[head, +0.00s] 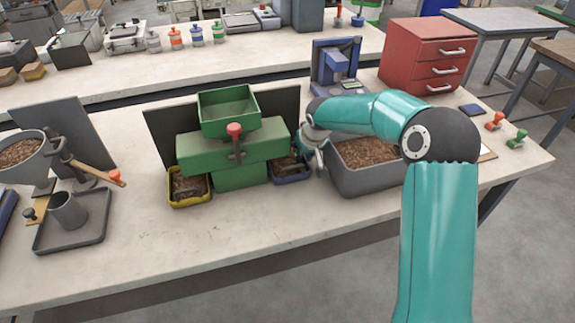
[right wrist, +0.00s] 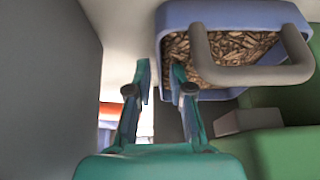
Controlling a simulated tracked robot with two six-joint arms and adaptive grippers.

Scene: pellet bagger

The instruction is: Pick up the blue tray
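The blue tray (head: 293,180) sits under the right side of the green machine (head: 237,150), partly hidden by it and by my gripper. In the right wrist view, the blue tray (right wrist: 232,8) holds brown chips, and a thick grey handle (right wrist: 250,76) arches over it. My right gripper (head: 307,158) is beside the tray, between the machine and a grey bin. My left gripper is not in view.
The grey bin (head: 358,184) of brown chips stands close on the right. A yellow tray (head: 188,202) is under the machine's left side. A blue device (head: 338,70) and red drawers (head: 425,55) stand behind. The table front is clear.

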